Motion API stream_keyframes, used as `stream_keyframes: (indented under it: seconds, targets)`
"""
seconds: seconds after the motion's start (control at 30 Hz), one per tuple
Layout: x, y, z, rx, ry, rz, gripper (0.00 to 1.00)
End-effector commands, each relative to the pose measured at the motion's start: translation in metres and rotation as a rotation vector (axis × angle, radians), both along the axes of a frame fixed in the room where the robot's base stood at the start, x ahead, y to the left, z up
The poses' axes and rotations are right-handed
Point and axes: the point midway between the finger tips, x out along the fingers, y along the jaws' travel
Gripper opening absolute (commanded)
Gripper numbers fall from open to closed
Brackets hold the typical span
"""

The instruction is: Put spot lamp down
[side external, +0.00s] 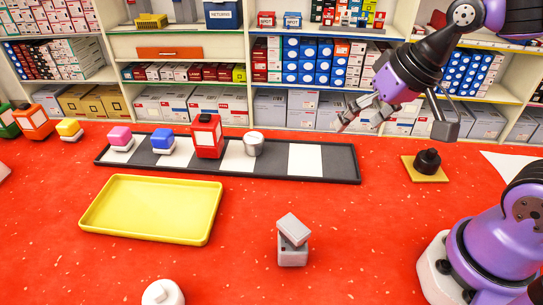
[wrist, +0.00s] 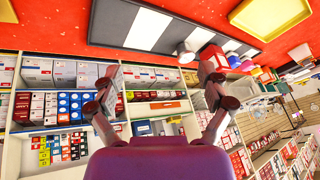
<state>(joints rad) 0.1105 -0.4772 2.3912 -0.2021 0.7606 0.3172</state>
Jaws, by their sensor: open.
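No object is clearly marked as the spot lamp. A silver cylindrical piece (side external: 253,143), possibly it, stands on a white patch of the long black tray (side external: 335,174), right of a red lantern-like object (side external: 207,136). The silver piece also shows in the wrist view (wrist: 185,53), near the tray's white patches (wrist: 148,28). My gripper (side external: 362,120) is open and empty, raised in the air above and behind the tray's right end. In the wrist view its two fingers (wrist: 158,85) are spread apart with only shelves behind them.
Pink (side external: 120,137) and blue (side external: 162,141) objects share the tray. A yellow tray (side external: 150,230) lies in front. A grey box with a tilted top (side external: 293,248) stands nearer. A black knob-like object sits on a yellow pad (side external: 432,176). Stocked shelves (side external: 300,85) line the back.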

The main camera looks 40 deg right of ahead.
Motion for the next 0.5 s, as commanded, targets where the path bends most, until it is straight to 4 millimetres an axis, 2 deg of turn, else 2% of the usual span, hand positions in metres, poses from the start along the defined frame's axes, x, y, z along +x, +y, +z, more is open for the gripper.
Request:
stream_keyframes:
  seconds: [0.1,0.2,0.5]
  targets:
    - [-0.027,-0.005,0.009,-0.133,-0.03,0.124,0.88]
    - [-0.039,-0.009,0.01,-0.19,-0.035,0.18,0.88]
    - [-0.044,-0.012,0.01,-0.215,-0.034,0.203,0.88]
